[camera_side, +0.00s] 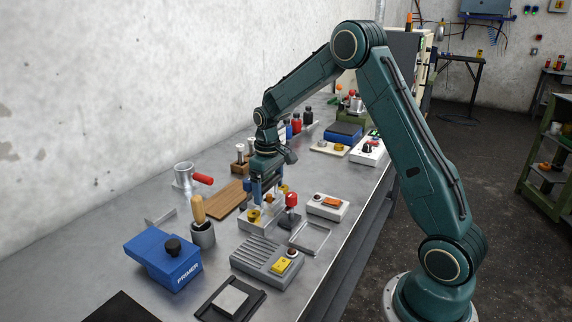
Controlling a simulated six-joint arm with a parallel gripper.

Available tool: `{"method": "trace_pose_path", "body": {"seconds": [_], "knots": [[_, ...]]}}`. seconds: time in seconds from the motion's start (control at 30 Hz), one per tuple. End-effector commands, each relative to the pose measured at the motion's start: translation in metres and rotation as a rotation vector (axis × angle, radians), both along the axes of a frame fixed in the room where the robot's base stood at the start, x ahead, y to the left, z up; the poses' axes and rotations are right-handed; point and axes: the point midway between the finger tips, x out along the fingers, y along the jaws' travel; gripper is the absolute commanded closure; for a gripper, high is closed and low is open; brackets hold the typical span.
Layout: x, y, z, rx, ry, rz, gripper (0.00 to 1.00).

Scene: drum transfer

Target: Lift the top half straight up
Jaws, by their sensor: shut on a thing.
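My gripper (265,197) points down at the middle of the bench. It is shut on a small part, which I take to be the top half; the fingers mostly hide it. Just below is a pale grey block (248,226) with yellow-orange round parts (254,215) on it. I cannot tell whether the held part is touching this block or apart from it. The seam between the halves is too small to see.
A red-knobbed part (291,200) stands close right of the gripper. A grey ribbed box (262,258) is in front, a wooden board (222,203) to the left.

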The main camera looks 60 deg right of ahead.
Motion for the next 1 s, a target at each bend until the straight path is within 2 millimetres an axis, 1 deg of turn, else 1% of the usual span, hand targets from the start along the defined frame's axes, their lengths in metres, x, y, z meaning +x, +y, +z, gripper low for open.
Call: {"method": "trace_pose_path", "body": {"seconds": [0.27, 0.37, 0.47, 0.67, 1.0], "knots": [[0.001, 0.0, 0.009, -0.002, -0.004, 0.0, 0.51], [0.001, -0.001, 0.017, -0.002, -0.005, 0.0, 0.51], [0.001, 0.0, 0.03, -0.002, -0.006, 0.0, 0.51], [0.001, 0.0, 0.064, -0.002, -0.007, 0.0, 0.51], [0.001, -0.001, 0.136, -0.003, -0.007, 0.0, 0.51]]}}
